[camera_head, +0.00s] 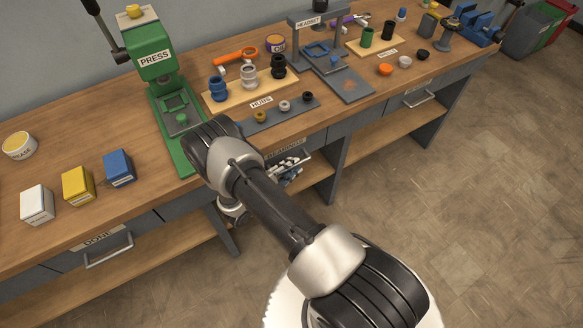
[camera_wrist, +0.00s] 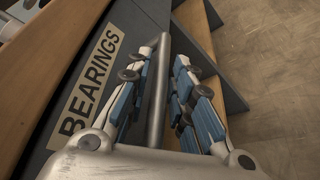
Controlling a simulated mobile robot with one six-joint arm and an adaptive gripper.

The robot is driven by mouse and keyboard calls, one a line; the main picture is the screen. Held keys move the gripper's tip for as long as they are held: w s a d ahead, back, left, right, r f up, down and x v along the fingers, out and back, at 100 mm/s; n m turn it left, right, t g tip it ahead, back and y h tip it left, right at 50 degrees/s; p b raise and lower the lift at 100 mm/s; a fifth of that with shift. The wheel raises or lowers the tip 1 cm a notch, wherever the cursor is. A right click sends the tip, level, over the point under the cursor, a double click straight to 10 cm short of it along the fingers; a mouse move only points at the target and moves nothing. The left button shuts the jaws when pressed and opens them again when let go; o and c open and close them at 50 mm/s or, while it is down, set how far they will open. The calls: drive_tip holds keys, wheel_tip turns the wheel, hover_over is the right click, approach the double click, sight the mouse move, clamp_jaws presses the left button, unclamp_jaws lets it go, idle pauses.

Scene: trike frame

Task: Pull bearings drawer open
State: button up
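The bearings drawer (camera_wrist: 68,112) has a dark grey front with a BEARINGS label and a metal bar handle (camera_wrist: 158,90). Its front appears flush under the bench edge. In the head view the drawer's label (camera_head: 285,147) is partly hidden behind my arm. My gripper (camera_wrist: 168,60) has blue-padded fingers and is at the handle. The gripper is open. It also shows in the head view (camera_head: 290,172), partly hidden by my arm.
A green press (camera_head: 158,75), hubs and a grey tray (camera_head: 283,114) stand above. A lower shelf (camera_head: 385,136) runs beneath. The floor in front is clear.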

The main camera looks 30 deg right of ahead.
drive_tip(key=shift+w+d, duration=0.1)
drive_tip(key=shift+d, duration=0.15)
drive_tip(key=shift+c, duration=0.5)
clamp_jaws()
